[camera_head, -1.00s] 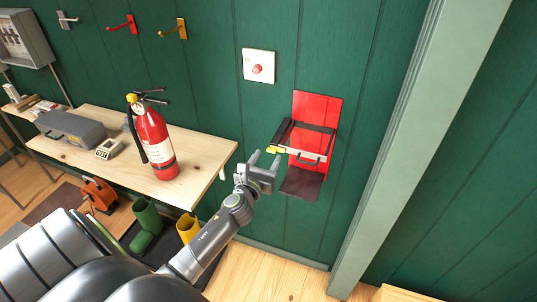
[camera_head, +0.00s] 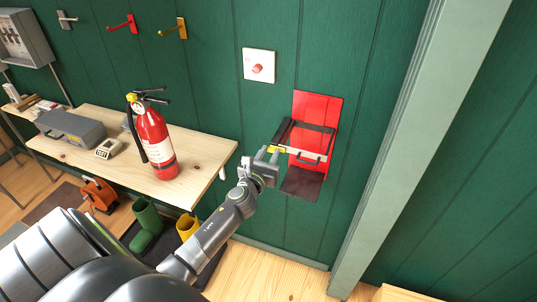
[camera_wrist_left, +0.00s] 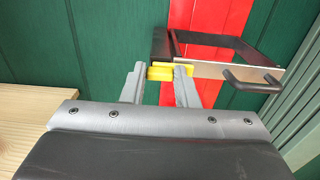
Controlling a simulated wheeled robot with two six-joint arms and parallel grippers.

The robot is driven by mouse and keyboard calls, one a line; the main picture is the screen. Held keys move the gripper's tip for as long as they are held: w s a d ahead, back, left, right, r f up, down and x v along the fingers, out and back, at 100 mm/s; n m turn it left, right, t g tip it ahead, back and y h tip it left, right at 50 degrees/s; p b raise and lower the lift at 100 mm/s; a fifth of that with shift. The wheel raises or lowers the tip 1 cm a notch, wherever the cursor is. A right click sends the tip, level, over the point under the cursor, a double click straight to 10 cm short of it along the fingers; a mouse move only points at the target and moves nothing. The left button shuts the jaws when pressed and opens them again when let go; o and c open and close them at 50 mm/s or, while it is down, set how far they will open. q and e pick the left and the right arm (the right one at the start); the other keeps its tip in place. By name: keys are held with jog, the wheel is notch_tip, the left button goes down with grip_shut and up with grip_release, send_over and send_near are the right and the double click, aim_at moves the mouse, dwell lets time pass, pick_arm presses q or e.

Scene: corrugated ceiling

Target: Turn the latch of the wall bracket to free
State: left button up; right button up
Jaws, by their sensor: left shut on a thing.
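The wall bracket (camera_head: 318,112) is a red back plate on the green wall, with a dark band frame, a pale front bar with a black handle, and a dark shelf below. Its yellow latch (camera_wrist_left: 161,72) sits at the left end of the bar. My left gripper (camera_head: 268,157) is at that end, its fingers on either side of the latch and shut on it. In the left wrist view the gripper (camera_wrist_left: 158,76) shows the yellow piece between its two fingertips. The fingers partly hide the latch in the head view. My right gripper is not in view.
A red fire extinguisher (camera_head: 155,140) stands on the wooden table (camera_head: 205,155) left of my arm. A white panel with a red button (camera_head: 258,66) is above. Green boots (camera_head: 147,220) and yellow boots (camera_head: 187,227) stand below. A pale green post (camera_head: 400,140) is right of the bracket.

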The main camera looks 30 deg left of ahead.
pick_arm(q)
jog(key=shift+n, duration=0.3)
jog(key=n, duration=0.3)
jog(key=shift+f+n+b, duration=0.1)
jog(key=shift+n+b, duration=0.2)
jog(key=shift+b, duration=0.1)
jog(key=n+b, duration=0.1)
jog(key=n, duration=0.3)
jog(key=shift+a+n, duration=0.15)
jog(key=shift+n, duration=0.15)
jog(key=shift+f+n+b, duration=0.2)
jog(key=shift+n+b, duration=1.6)
jog(key=shift+n, duration=2.7)
jog(key=o, duration=1)
jog(key=shift+r, duration=0.1)
